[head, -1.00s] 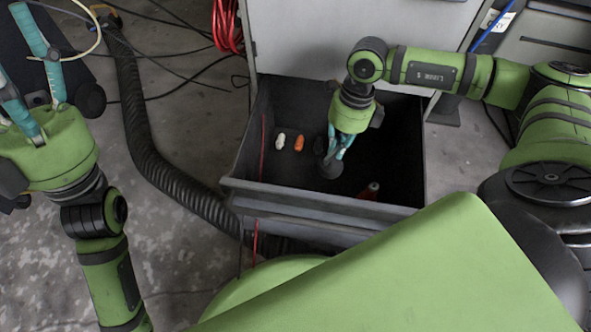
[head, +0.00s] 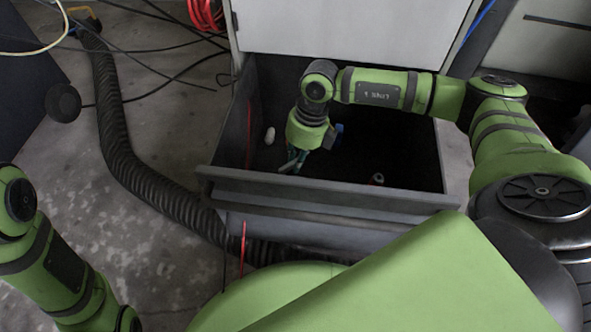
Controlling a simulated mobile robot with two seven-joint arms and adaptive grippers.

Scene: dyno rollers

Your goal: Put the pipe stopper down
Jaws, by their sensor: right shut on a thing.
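My right gripper (head: 292,163) is inside the open drawer, near its front left part, pointing down with its teal fingers close together. It is shut on the pipe stopper, which hardly shows against the dark drawer interior and the front wall. I cannot tell whether the stopper touches the drawer floor. My left gripper is out of view; only part of my left arm shows at lower left.
The drawer (head: 330,192) is open below a pale cabinet (head: 340,25). A ribbed black hose (head: 120,150) lies on the floor at left.

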